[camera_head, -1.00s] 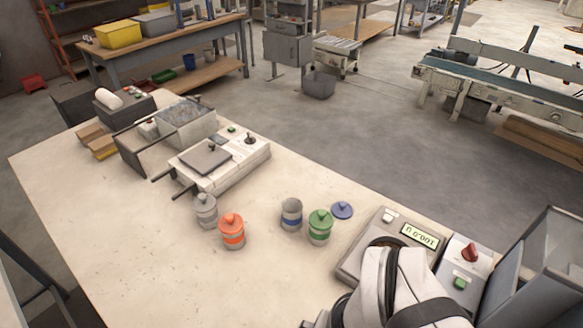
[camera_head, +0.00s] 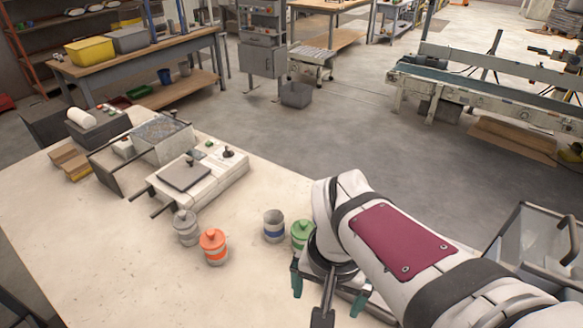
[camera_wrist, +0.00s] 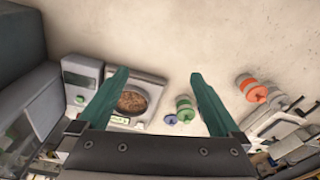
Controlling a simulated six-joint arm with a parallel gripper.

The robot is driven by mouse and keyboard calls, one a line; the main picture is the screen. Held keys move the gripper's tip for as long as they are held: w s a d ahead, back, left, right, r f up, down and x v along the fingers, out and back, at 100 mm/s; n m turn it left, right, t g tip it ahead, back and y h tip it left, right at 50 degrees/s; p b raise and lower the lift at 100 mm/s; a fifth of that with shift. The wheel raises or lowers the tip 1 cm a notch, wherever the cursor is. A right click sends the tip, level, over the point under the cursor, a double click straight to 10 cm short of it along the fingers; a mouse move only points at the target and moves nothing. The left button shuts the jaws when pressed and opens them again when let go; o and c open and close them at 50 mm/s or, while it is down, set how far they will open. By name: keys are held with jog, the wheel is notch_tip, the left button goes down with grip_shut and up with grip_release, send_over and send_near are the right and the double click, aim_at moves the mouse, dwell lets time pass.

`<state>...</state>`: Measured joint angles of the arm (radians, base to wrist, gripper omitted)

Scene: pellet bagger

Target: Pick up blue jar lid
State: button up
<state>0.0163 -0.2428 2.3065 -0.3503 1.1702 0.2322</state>
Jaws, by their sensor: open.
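The blue jar lid (camera_wrist: 170,119) lies on the table in the wrist view, between my spread fingers and beside the green-lidded jar (camera_wrist: 184,104). In the head view my arm hides the lid. There the green-lidded jar (camera_head: 301,232) shows just left of my wrist, partly covered. My gripper (camera_head: 328,296) is open and empty over the table, in front of the green jar. Its teal fingers also show in the wrist view (camera_wrist: 160,75).
An orange jar (camera_head: 214,247) and a grey jar (camera_head: 186,228) stand further left. A scale (camera_wrist: 150,82) with a round dish of brown pellets (camera_wrist: 132,101) lies beside the lid in the wrist view. A sealer-like machine (camera_head: 200,180) stands behind the jars. The table front is clear.

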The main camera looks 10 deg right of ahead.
jog(key=w+d+f+t+h, duration=0.1)
jog(key=w+d+f, duration=0.15)
jog(key=w, duration=0.75)
jog(key=w+d+f+t+h, duration=0.1)
jog(key=w+d+f+t, duration=0.15)
jog(key=w, duration=0.65)
jog(key=w+d+f+t+h, duration=0.15)
jog(key=w+f, duration=0.25)
jog(key=w, duration=0.6)
jog(key=shift+g+y, duration=0.35)
jog(key=shift+g, duration=0.15)
jog(key=x, duration=1)
jog(key=d+x, duration=0.1)
jog(key=x, duration=0.5)
jog(key=shift+r, duration=0.25)
jog(key=c, duration=1.1)
